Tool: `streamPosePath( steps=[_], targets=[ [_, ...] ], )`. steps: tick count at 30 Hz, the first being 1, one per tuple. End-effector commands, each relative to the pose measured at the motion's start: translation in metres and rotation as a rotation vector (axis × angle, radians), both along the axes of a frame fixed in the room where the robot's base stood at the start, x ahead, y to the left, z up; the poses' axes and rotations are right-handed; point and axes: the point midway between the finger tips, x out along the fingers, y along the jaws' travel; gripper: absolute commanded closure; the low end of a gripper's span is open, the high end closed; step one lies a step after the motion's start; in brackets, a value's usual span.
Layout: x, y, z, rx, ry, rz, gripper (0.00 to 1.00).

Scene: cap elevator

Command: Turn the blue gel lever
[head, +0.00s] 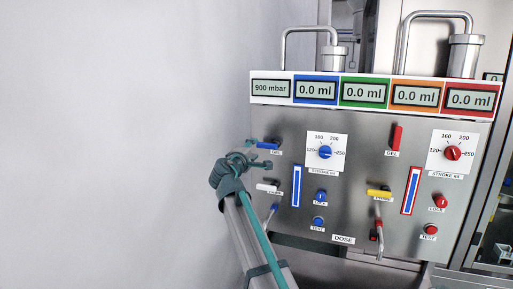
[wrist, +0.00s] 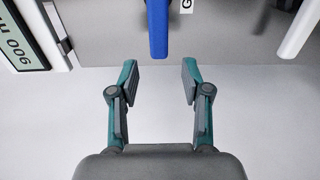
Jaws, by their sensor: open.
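The blue gel lever (head: 267,145) sticks out near the left edge of the grey machine panel, above its GEL label, and lies about level. In the wrist view the blue lever (wrist: 157,28) hangs down from the top centre, its end just ahead of the gap between my fingertips. My gripper (head: 257,158) is at the panel's left edge, close to the lever. In the wrist view my gripper (wrist: 160,72) is open, with nothing between its fingers.
A white lever (head: 268,187) sits below the blue one and shows at the right in the wrist view (wrist: 300,28). The 900 mbar display (head: 271,88) is above. A red lever (head: 396,137) and yellow lever (head: 379,193) are farther right. Left of the panel is bare wall.

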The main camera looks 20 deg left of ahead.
Motion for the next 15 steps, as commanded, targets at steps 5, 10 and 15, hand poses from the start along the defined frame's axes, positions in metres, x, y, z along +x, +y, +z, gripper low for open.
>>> streamPosePath(
  steps=[5, 10, 15],
  targets=[
    [-0.036, -0.005, -0.001, 0.000, 0.000, 0.002, 0.52],
    [-0.056, -0.005, 0.000, 0.000, 0.000, 0.001, 0.52],
    [-0.063, -0.006, 0.000, -0.001, 0.000, 0.000, 0.52]
  ],
)
